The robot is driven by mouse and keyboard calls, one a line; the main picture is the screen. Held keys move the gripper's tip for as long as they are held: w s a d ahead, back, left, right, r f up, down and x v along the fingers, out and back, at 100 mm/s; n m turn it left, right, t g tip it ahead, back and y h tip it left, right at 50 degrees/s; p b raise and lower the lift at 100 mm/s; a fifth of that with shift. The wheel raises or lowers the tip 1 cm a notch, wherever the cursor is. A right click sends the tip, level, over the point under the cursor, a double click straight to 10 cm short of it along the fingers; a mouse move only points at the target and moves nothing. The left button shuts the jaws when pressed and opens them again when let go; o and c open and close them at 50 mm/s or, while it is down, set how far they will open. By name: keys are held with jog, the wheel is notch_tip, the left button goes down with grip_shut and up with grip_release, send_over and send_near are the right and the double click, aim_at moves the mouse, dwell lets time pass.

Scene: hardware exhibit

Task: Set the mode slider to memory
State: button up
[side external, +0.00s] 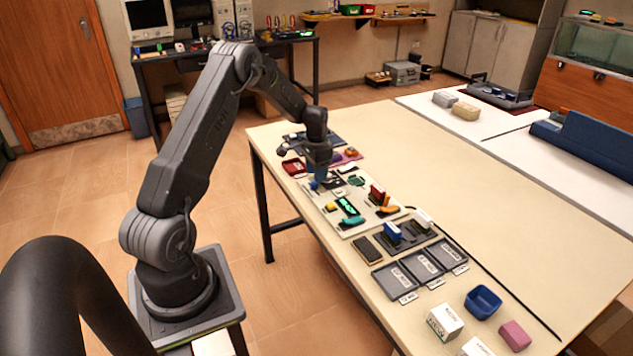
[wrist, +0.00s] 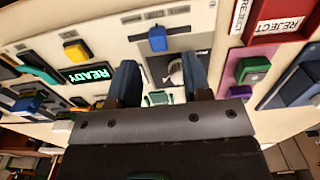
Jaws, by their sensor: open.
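Which setting the knob is at cannot be told. In the side view the arm and gripper hide this area.
A yellow button (wrist: 76,51) and a green READY display (wrist: 87,74) are at left in the wrist view. A red REJECT tray (wrist: 263,38) and a purple plate (wrist: 231,72) with knobs are at right. Grey trays (side external: 405,279) and a blue bin (side external: 482,302) stand farther along the table.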

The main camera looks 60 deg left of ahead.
aim_at(314, 186)
jog(key=shift+f, duration=1.85)
jog(key=shift+c, duration=0.3)
grip_shut()
